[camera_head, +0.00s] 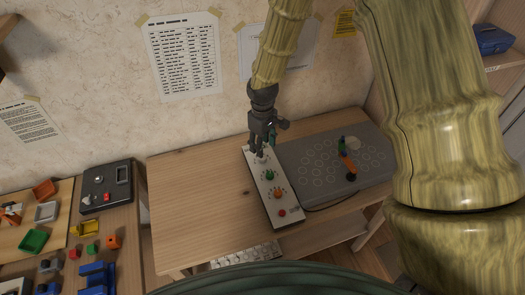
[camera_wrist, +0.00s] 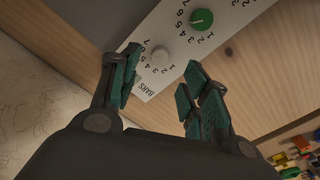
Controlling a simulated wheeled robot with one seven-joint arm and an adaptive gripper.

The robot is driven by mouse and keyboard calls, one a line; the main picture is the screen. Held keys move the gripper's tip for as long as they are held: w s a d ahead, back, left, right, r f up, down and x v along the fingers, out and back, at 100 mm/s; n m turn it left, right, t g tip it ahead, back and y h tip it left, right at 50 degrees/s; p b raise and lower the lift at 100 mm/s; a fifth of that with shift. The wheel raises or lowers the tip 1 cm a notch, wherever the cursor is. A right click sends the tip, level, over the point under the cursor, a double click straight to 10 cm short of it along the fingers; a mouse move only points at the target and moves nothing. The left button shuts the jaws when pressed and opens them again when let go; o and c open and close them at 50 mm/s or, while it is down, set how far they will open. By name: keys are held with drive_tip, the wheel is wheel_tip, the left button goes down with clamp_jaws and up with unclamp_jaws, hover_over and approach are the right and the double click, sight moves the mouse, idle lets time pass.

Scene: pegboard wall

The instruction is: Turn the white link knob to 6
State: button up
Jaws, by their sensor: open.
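The white knob (camera_wrist: 160,57) sits at one end of a white control panel (camera_head: 257,191), with printed numbers from 1 to 7 around it in the wrist view. Which number it points at is too small to tell. A short label beside it seems to read "BARS". My gripper (camera_wrist: 163,75) is open, with one teal-padded finger on each side of the knob in the picture; contact is not visible. In the head view my gripper (camera_head: 262,151) points down over the far end of the panel, and its fingers mostly hide the white knob.
A grey board (camera_head: 320,185) with rings stands right of the panel. The wooden table (camera_head: 195,205) is clear to the left.

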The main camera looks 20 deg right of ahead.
drive_tip(key=shift+r, duration=2.95)
